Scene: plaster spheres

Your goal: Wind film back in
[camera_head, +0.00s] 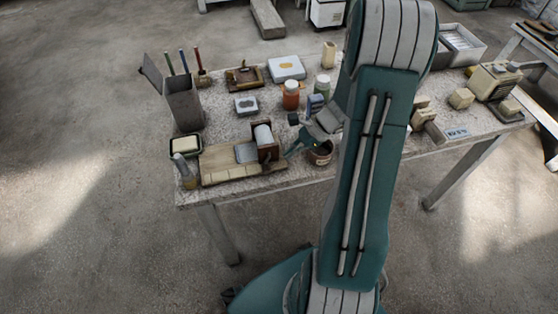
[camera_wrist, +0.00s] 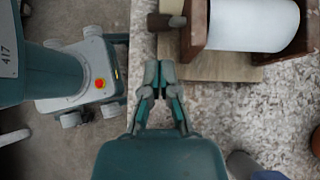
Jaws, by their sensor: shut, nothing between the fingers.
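A white roll (camera_head: 262,134) sits in a brown wooden holder (camera_head: 268,153) on a wooden board (camera_head: 225,171). A grey sheet (camera_head: 246,152) lies on the board beside the roll; whether it joins the roll is unclear. In the wrist view the roll (camera_wrist: 255,24) is at the top right, between brown holder walls (camera_wrist: 199,28). A dark brown knob with a grey part (camera_wrist: 166,21) sticks out from the holder's left side. My gripper (camera_wrist: 159,72) is shut and empty, its tips below the knob and apart from it.
A round tin (camera_head: 320,153) stands close right of my gripper. A tool holder (camera_head: 184,105) is at the left. The table's front edge (camera_head: 245,190) is near. My arm hides the table's middle.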

